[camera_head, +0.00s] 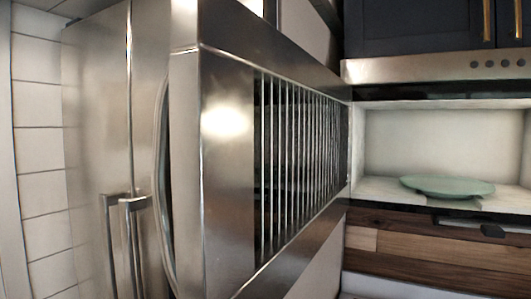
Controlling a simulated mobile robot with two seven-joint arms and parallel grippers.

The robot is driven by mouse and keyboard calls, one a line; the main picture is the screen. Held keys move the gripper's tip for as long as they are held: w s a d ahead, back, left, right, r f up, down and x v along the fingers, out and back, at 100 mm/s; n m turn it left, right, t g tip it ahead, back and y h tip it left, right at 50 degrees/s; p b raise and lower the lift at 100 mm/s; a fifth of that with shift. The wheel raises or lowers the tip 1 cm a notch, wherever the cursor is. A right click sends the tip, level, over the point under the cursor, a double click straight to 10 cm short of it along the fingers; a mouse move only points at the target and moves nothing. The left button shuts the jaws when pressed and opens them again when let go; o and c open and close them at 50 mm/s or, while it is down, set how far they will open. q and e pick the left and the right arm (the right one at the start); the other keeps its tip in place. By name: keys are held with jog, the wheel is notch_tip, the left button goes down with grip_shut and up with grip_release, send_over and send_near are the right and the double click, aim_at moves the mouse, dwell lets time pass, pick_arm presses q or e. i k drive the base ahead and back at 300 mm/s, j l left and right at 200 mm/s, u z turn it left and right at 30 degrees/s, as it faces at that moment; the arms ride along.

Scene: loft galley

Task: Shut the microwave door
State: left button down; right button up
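The microwave door (228,130) is a large steel panel with a dark barred window (300,160). It stands wide open, swung out toward me, and fills the middle of the view. Its curved handle (160,180) is on the near left edge. The hinge side is at the right, beside the microwave's opening. The lit, pale microwave cavity (440,140) shows at the right, with a green plate (447,186) lying flat inside. Neither of my grippers is in view.
A steel fridge (95,120) with upright bar handles (125,200) stands behind the door at the left, beside a white tiled wall (40,150). Dark blue cabinets (420,25) with brass handles are above the microwave. Wood-toned panelling (430,245) is below it.

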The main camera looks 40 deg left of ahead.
aim_at(252, 141)
jog(key=k+j, duration=0.1)
jog(key=j, duration=0.3)
jog(key=k+j, duration=0.1)
jog(key=j, duration=0.3)
jog(key=k+j, duration=0.1)
jog(key=j, duration=0.3)
jog(key=k+j, duration=0.1)
jog(key=j, duration=0.3)
